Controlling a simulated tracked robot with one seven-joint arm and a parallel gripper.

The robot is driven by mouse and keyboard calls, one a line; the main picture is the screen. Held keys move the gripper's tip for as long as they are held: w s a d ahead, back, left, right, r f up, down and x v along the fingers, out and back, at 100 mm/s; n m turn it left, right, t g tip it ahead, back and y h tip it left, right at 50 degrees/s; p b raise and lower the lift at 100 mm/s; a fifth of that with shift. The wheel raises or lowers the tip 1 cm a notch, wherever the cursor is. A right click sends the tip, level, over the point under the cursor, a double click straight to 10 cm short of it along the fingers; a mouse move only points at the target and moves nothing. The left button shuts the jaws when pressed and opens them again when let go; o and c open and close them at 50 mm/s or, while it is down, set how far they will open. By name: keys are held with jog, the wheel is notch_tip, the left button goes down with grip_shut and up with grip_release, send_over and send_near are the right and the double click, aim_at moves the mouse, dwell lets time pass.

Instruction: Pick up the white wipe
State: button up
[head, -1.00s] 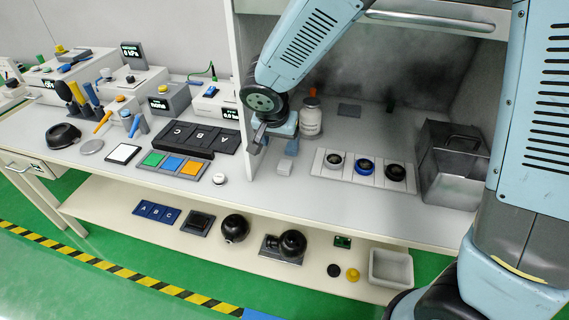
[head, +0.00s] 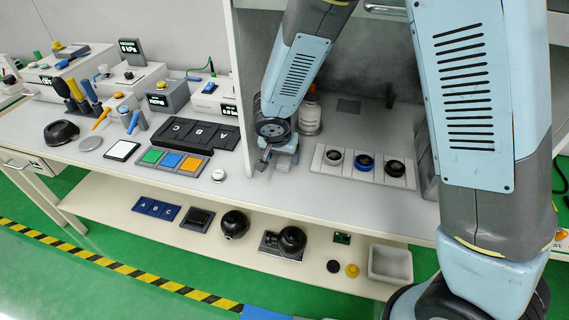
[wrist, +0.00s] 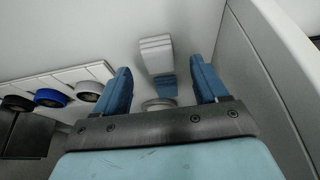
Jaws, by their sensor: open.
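A small blue piece (wrist: 168,88) adjoins the wipe's near end in that view. In the head view my gripper (head: 276,160) is low at the left inside of the cabinet, and it mostly hides the wipe. I cannot tell its exact height above the floor.
The cabinet's side wall (wrist: 262,85) stands close on the right in the wrist view. A white tray (head: 341,175) with several round rings lies on the other side. The cabinet floor in front is clear.

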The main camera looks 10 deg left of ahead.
aim_at(285, 160)
jog(key=shift+x, duration=1.8)
jog(key=shift+d, duration=0.1)
jog(key=c, duration=1.1)
jog(key=shift+r, duration=0.15)
